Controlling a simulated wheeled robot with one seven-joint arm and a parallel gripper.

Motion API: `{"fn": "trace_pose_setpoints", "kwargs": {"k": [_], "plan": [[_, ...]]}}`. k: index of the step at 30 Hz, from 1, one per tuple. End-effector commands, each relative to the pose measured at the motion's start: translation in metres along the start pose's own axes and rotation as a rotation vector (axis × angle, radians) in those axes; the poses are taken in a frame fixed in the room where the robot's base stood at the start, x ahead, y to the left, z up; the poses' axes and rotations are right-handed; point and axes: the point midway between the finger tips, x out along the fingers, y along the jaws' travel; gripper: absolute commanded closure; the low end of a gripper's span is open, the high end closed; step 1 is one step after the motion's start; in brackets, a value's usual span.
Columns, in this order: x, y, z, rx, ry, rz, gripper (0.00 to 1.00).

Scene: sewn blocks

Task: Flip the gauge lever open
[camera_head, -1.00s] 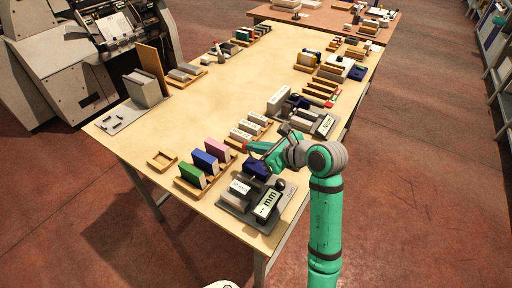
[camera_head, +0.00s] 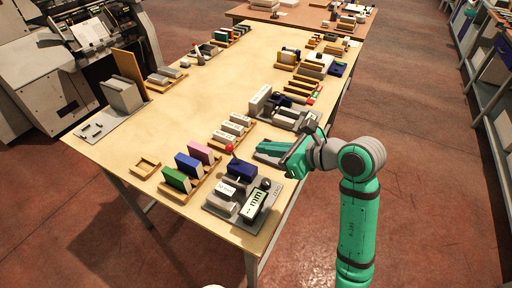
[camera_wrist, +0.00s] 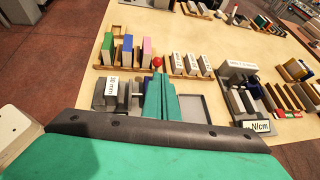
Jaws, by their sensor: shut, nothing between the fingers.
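The gauge (camera_head: 222,205) is a grey base with a display reading "mm" (camera_head: 254,204), a grey block, a blue block and a dark round knob (camera_head: 265,184). Its lever shows as a red ball (camera_head: 229,148) on a short stalk, standing up behind the blue block. The red ball also shows in the wrist view (camera_wrist: 157,62), just beyond my fingertips. My gripper (camera_head: 262,150) has green fingers, shut and empty, to the right of the ball with a small gap in the head view. In the wrist view the fingers (camera_wrist: 160,82) hide part of the stalk and gauge.
A rack with green, blue and pink blocks (camera_head: 190,168) stands left of the gauge. A rack of white blocks (camera_head: 232,128) lies behind it. A second gauge marked N/cm (camera_wrist: 256,127) is to the right in the wrist view. The left middle of the table (camera_head: 180,110) is bare.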

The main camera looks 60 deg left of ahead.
Motion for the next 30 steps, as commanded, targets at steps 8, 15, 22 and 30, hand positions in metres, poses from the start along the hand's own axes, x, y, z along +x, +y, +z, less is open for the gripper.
{"fn": "trace_pose_setpoints", "kwargs": {"k": [8, 15, 22, 30], "plan": [[-0.021, 0.001, 0.004, -0.003, -0.001, 0.006, 1.0], [-0.027, -0.001, 0.001, 0.002, 0.0, -0.003, 1.0], [-0.027, -0.001, 0.001, 0.003, 0.0, -0.005, 1.0], [-0.025, 0.002, 0.002, 0.015, -0.024, 0.005, 1.0]]}}
